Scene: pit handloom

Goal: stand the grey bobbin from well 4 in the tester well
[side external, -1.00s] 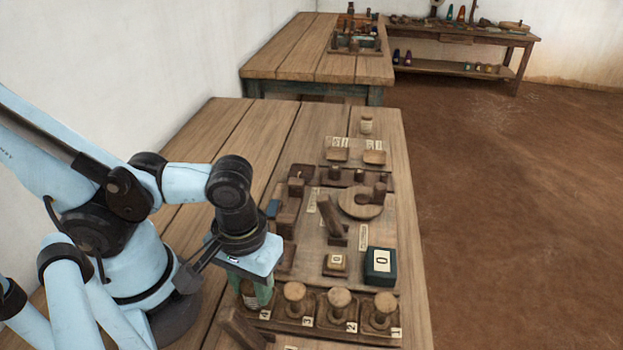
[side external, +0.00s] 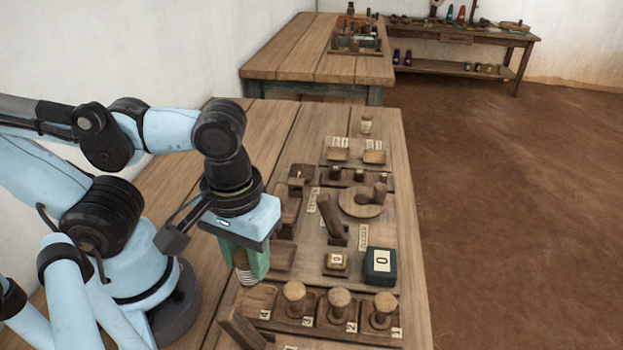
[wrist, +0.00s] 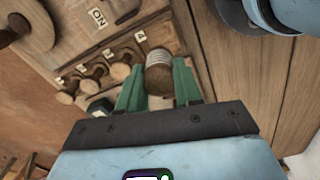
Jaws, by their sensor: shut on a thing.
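My gripper (side external: 245,262) is shut on a bobbin (side external: 244,274) with a ribbed, greyish-wound body and a brown wooden end. The wrist view shows the bobbin (wrist: 160,72) between both green fingers. It hangs roughly upright just above well 4 (side external: 257,298), at the left end of the front rack, which looks empty. Wells 3, 2 and 1 hold wooden-topped bobbins: one in well 3 (side external: 294,297), one in well 2 (side external: 340,302) and one in well 1 (side external: 385,308). I cannot tell for sure which fitting on the board is the tester well.
Behind the rack, a wooden board carries a tilted lever (side external: 334,220), a round disc with a peg (side external: 362,201), a small pale-topped block (side external: 337,262) and a dark green box marked 0 (side external: 380,265). Two labelled pads (side external: 338,155) lie farther back. Bare tabletop lies left of the board.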

